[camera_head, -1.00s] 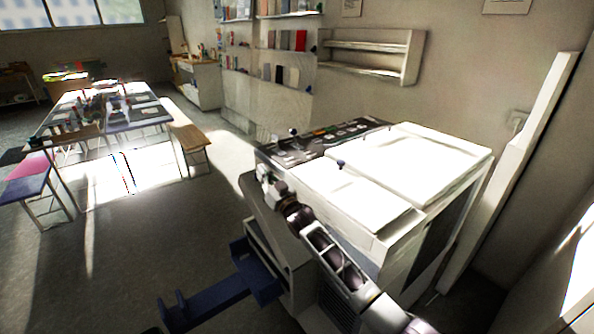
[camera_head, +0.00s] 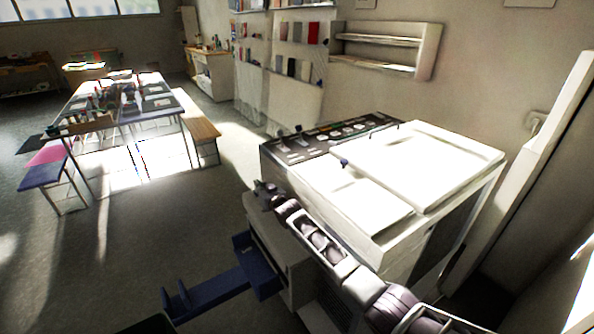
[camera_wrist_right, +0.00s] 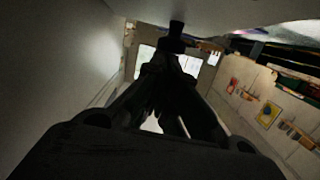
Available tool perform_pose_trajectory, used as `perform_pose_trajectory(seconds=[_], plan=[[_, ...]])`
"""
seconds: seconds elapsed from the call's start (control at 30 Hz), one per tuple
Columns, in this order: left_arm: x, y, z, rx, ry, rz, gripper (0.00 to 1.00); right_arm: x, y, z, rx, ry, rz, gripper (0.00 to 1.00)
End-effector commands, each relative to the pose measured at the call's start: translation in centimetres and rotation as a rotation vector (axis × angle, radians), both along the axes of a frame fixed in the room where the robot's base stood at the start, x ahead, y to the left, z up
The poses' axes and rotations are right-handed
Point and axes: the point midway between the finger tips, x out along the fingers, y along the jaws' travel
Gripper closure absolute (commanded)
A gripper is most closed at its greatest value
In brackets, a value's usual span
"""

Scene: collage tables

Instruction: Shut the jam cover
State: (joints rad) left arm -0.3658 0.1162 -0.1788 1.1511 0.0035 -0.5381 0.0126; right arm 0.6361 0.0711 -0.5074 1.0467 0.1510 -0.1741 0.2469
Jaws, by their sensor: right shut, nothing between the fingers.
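A white copier-like machine (camera_head: 350,205) stands at the right in the head view. A light grey panel (camera_head: 281,243) shows on its left end, above a dark blue tray. It looks like the jam cover; the arm partly hides it, and I cannot tell how far it stands from the body. My right gripper (camera_head: 263,190) is at the upper edge of this panel, close to the machine's left end. I cannot tell whether they touch. The right wrist view shows the gripper (camera_wrist_right: 175,40) shut and empty, close to a pale surface. My left gripper is not seen.
The dark blue tray (camera_head: 212,288) sticks out left from the machine. A control panel (camera_head: 330,135) lines its back edge. A cluttered work table (camera_head: 160,113) and a bench (camera_head: 201,130) stand at the back left. The floor between is clear.

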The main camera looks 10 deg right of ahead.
Motion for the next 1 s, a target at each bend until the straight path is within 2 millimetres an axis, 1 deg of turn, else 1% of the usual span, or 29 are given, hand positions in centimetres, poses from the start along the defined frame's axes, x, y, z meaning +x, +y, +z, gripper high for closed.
perform_pose_trajectory(seconds=[0.1,0.33,0.6,0.93,1.0], plan=[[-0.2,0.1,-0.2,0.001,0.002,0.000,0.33,0.4,0.2,-1.6,-0.020,0.050,0.000,1.00],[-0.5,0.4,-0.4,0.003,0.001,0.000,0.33,0.6,0.3,-3.8,-0.043,0.117,0.000,1.00],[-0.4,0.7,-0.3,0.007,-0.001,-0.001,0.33,0.6,0.3,-4.9,-0.053,0.147,0.001,1.00],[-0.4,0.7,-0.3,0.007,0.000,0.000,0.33,0.4,0.3,-5.4,-0.055,0.154,0.000,1.00],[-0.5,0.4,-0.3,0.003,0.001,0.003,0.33,0.4,0.3,-5.4,-0.055,0.155,0.000,1.00]])
